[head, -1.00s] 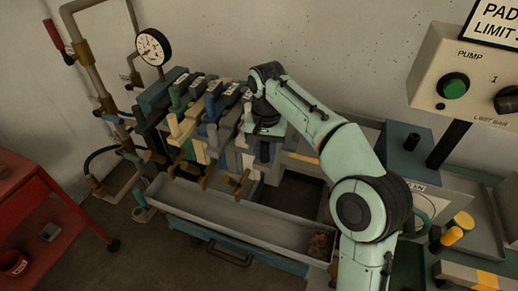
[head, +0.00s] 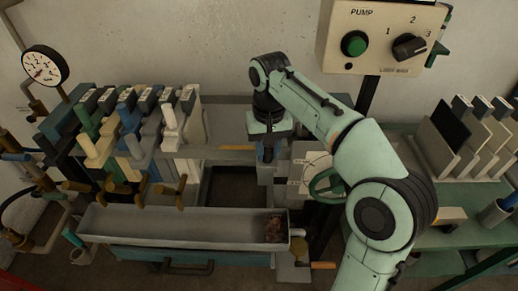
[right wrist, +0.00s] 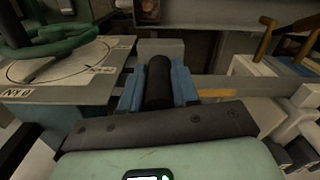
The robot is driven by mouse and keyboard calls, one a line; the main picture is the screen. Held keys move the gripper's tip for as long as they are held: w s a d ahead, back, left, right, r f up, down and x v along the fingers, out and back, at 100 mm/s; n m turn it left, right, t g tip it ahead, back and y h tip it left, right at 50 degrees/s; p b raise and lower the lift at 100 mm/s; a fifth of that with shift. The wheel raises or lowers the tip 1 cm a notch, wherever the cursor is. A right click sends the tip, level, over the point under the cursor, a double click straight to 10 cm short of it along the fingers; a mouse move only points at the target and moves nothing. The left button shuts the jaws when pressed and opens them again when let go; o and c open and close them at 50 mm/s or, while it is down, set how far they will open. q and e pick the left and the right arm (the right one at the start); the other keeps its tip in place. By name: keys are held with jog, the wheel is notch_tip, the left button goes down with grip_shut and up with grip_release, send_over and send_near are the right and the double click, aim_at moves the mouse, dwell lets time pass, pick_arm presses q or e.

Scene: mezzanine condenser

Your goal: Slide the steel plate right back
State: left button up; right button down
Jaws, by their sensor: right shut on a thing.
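The steel plate (head: 266,178) is a grey piece, mostly hidden below my right gripper (head: 267,152) in the head view. My right gripper is shut on its dark handle, and the blue fingers hold the black grip (right wrist: 159,82) between them in the right wrist view. A grey block of the plate (right wrist: 160,48) shows beyond the grip. It stands at the right end of the open gap, close to the green handwheel (head: 325,182). The row of coloured plates (head: 120,140) stands apart to the left. My left gripper is not in view.
A rail with yellow tape (head: 237,149) spans the gap. A long grey trough (head: 170,225) with brown debris lies in front. The pump box (head: 380,40) hangs at upper right. A green bench (head: 450,210) with a plate rack (head: 465,145) stands right.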

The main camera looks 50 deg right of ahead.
jog(key=c, duration=0.8)
grip_release()
jog(key=shift+c, duration=0.2)
pick_arm(q)
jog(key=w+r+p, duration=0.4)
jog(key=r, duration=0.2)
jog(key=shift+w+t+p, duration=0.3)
jog(key=shift+p, duration=0.05)
pick_arm(e)
notch_tip(320, 180, up, 13)
jog(key=shift+w+r, duration=0.1)
jog(key=shift+r, duration=0.1)
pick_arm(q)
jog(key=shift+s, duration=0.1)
